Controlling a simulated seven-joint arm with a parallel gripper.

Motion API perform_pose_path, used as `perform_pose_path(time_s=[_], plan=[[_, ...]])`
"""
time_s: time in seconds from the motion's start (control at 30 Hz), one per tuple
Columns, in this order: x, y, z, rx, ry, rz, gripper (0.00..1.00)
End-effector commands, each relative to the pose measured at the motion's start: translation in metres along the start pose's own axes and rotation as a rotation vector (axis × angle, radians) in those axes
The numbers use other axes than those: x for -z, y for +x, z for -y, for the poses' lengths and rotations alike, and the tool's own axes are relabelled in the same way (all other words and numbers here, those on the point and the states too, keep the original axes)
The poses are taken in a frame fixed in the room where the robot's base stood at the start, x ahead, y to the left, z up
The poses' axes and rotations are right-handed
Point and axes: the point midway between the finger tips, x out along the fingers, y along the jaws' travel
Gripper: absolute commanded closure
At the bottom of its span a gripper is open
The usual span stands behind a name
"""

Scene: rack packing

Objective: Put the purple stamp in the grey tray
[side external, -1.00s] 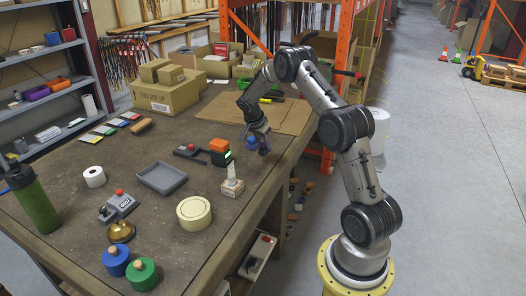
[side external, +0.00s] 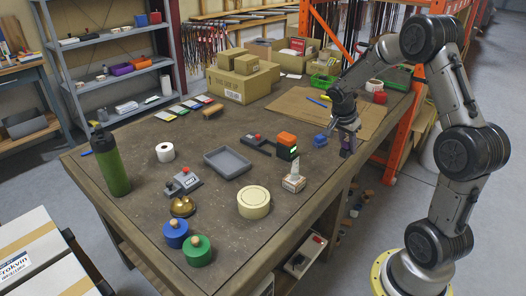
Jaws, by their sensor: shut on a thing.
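The purple stamp (side external: 346,150) is in my gripper (side external: 347,143) near the right edge of the workbench. My gripper points down and is shut on it; the fingertips are small and partly hidden. Whether the stamp touches the bench I cannot tell. The grey tray (side external: 228,163) lies in the middle of the bench, left of my gripper, and looks empty.
A blue object (side external: 320,141) sits just left of my gripper. An orange-topped device (side external: 286,146) and a small block with a pale upright piece (side external: 294,180) stand between gripper and tray. A round cream tin (side external: 254,202) is in front of the tray. Cardboard boxes (side external: 245,80) stand behind.

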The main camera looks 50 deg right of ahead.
Motion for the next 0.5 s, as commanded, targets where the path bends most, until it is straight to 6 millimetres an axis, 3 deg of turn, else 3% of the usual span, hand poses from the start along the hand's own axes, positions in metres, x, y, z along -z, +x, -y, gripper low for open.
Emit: perform_pose_path(time_s=[0.2,0.37,0.5], plan=[[-0.003,-0.004,0.013,0.093,-0.217,-0.001,1.0],[-0.022,-0.018,0.049,0.206,-0.489,0.0,1.0],[-0.049,-0.034,0.085,0.303,-0.721,-0.001,1.0]])
